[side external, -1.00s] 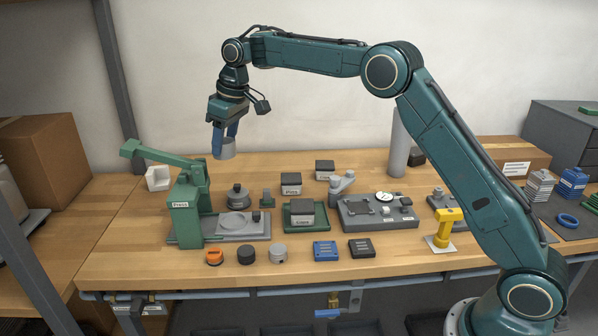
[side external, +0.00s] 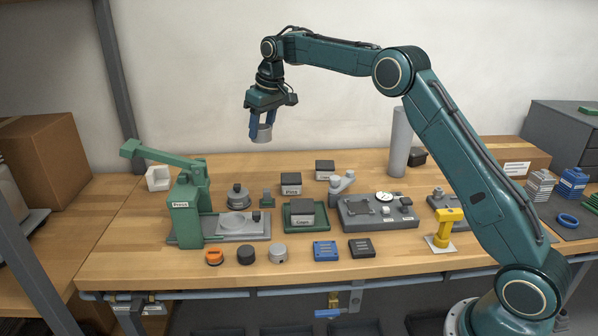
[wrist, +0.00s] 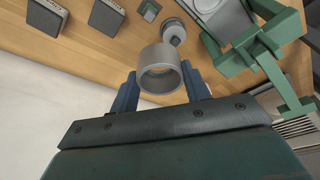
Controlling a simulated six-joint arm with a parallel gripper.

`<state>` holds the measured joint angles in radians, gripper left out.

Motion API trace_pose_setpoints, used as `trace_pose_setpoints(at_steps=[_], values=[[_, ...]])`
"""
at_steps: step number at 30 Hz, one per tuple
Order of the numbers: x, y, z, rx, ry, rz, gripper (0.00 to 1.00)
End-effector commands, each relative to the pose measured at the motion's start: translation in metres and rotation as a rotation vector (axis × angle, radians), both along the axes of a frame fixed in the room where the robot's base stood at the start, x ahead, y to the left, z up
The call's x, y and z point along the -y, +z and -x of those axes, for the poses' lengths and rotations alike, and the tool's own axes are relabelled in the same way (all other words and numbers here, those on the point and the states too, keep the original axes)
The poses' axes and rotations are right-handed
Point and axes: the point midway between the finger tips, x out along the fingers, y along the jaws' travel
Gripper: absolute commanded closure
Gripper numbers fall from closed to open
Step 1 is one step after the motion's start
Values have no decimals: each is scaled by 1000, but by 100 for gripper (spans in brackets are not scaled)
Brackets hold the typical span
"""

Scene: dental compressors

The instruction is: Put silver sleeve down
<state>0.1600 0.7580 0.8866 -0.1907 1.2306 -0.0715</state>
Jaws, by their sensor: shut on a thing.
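The silver sleeve (side external: 262,134) is a short, hollow grey cylinder. My gripper (side external: 262,122) is shut on it and holds it in the air above the back part of the bench, right of the green press. In the wrist view the sleeve (wrist: 160,70) sits between the two blue fingers (wrist: 160,92). Its open end faces the camera and looks empty inside. Its surface touches nothing but the fingers.
The green press (side external: 186,200) stands at the left of the wooden bench (side external: 340,262). A grey stepped part (side external: 238,196), labelled dark boxes (side external: 291,183) and a grey fixture with a dial (side external: 378,212) stand across the middle. A tall grey cylinder (side external: 398,142) stands at the back. Bare wood shows behind the press.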

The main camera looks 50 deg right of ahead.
Motion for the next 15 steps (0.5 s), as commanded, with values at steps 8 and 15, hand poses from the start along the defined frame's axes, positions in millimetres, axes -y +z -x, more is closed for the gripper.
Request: trace_pose_setpoints(at_steps=[8, 15], values=[[110, -4, 14, 0, -256, 2, 77], [199, -7, 41, 0, -469, 2, 77]])
